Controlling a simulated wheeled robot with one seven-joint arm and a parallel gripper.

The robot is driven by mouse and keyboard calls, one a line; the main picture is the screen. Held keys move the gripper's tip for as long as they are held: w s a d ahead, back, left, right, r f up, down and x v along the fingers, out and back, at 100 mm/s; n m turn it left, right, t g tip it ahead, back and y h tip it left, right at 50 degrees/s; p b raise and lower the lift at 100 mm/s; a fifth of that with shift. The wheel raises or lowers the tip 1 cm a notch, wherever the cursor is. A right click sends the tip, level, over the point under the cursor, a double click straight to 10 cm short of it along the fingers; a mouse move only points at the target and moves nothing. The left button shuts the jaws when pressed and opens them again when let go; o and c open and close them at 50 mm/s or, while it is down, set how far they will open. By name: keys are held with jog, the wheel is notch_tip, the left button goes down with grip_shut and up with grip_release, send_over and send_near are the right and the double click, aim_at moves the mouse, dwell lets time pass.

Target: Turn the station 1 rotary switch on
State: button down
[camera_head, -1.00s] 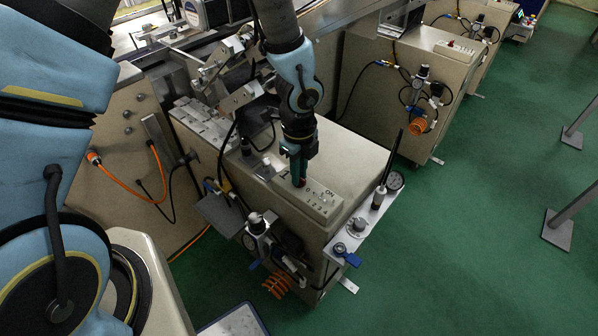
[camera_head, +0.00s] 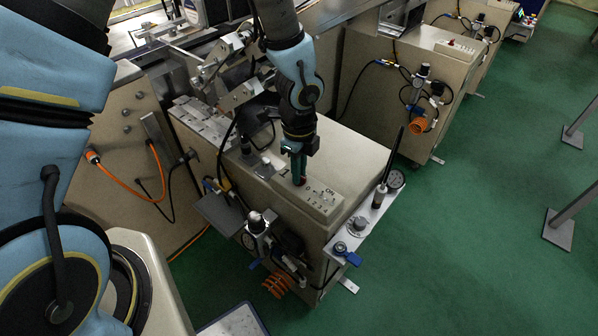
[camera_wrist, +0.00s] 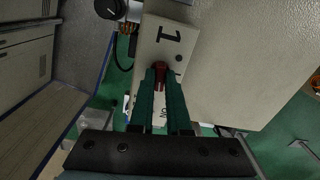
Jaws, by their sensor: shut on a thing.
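The station 1 control panel (camera_head: 322,203) is a beige strip on top of the near machine cabinet, with "ON" and several small numbered markings. My gripper (camera_head: 300,180) points down at the panel's left end. Its teal fingers are shut on a red rotary switch (camera_head: 303,182), which the fingers largely hide in the head view. In the wrist view, the red switch (camera_wrist: 160,68) shows between the fingertips (camera_wrist: 161,78), beside a large "1" printed on the panel (camera_wrist: 150,42). The switch's exact angle is hard to tell.
A regulator (camera_head: 258,222) and orange coiled hose hang at the cabinet's front. Similar cabinets (camera_head: 425,65) stand behind. The green floor (camera_head: 480,220) to the right is mostly open.

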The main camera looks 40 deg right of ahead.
jog(key=n+b, duration=0.2)
jog(key=n, duration=0.2)
jog(key=shift+f, duration=0.1)
jog(key=n+b, duration=0.1)
jog(key=n, duration=0.3)
jog(key=shift+b, duration=0.3)
jog(key=n+b, duration=0.1)
jog(key=n, duration=0.3)
jog(key=shift+b, duration=0.3)
jog(key=shift+n+b, duration=0.45)
jog(key=shift+n, duration=1.35)
jog(key=c, duration=0.9)
grip_release()
jog(key=shift+r, duration=0.2)
notch_tip(320, 180, up, 11)
jog(key=shift+f+b, duration=0.15)
jog(key=shift+b, duration=0.65)
